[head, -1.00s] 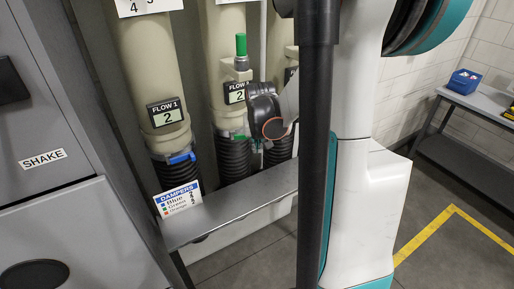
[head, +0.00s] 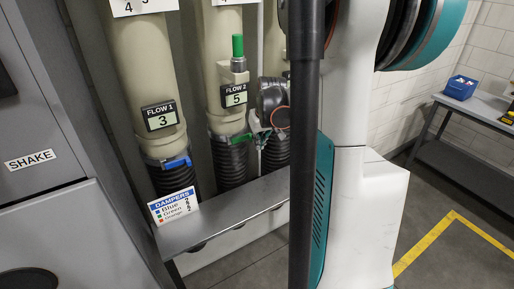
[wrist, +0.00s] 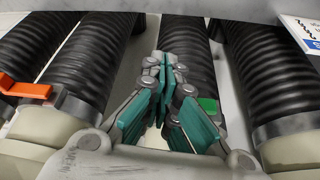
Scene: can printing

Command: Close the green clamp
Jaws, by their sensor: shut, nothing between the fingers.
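The green clamp (head: 240,138) sits at the joint between the middle beige pipe (head: 230,110) and its black ribbed hose (head: 230,163). In the wrist view, a green piece of the clamp (wrist: 208,105) shows just right of my gripper (wrist: 166,62), partly hidden by its finger. My gripper is shut and empty, its teal-padded fingers meeting at the tips in front of the middle hose. In the head view my gripper (head: 262,138) shows small, right beside the clamp; contact is unclear there.
A blue clamp (head: 175,162) is on the left pipe. An orange clamp (wrist: 25,88) is on another pipe in the wrist view. A metal ledge (head: 225,213) with a dampers sign (head: 174,206) runs below. A grey cabinet (head: 45,140) stands left.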

